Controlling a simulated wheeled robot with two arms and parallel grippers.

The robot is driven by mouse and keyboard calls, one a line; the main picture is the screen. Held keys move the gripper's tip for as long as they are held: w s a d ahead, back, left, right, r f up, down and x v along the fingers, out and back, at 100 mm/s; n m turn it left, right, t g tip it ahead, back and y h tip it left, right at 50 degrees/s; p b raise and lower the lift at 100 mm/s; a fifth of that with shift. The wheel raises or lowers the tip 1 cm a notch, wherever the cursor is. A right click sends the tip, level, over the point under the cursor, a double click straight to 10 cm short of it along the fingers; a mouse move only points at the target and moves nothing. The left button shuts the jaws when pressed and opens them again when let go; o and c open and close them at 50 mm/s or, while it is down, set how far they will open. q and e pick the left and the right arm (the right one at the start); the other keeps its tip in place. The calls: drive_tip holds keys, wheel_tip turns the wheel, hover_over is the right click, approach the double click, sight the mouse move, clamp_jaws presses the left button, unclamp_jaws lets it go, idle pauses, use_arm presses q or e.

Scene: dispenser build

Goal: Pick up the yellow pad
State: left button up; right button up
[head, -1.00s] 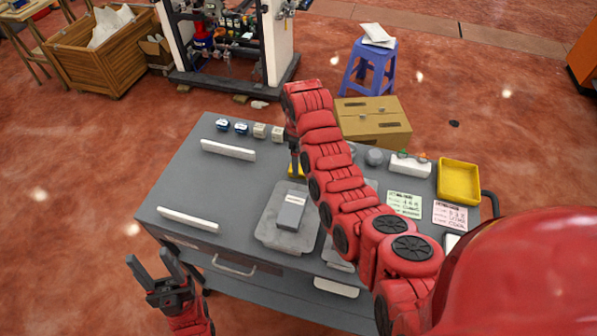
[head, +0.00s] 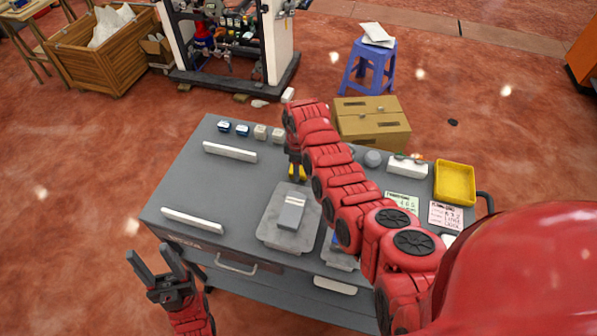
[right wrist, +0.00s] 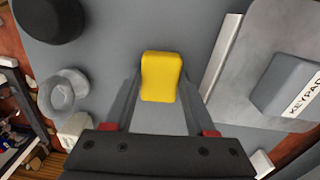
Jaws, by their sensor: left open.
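The yellow pad (right wrist: 161,77) lies on the grey table top between the two fingers of my right gripper (right wrist: 160,95). In the head view the yellow pad (head: 303,173) shows low beside the fingertips of my right gripper (head: 296,165), partly hidden by them. The fingers stand one on each side of the pad, very close to its edges; contact is not clear. My left gripper (head: 160,270) is open and empty, in front of the table's left front corner.
A grey keypad box (head: 291,212) sits on a grey plate (head: 273,236) near the pad. White bars (head: 230,152) and small blocks (head: 260,132) lie to the left. A yellow tray (head: 455,184) and paper cards stand right. The table's left part is mostly clear.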

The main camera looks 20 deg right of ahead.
drive_tip(key=c, duration=0.6)
drive_tip(key=shift+r, duration=0.15)
drive_tip(key=shift+r, duration=0.25)
wheel_tip(320, 180, up, 4)
drive_tip(key=shift+w+f+b, duration=0.1)
drive_tip(key=shift+f+b, duration=0.15)
drive_tip(key=shift+b, duration=0.95)
wheel_tip(320, 180, up, 4)
drive_tip(key=shift+r+p, duration=0.15)
drive_tip(key=shift+p, duration=0.35)
drive_tip(key=shift+r+p, duration=0.45)
drive_tip(key=shift+r, duration=0.3)
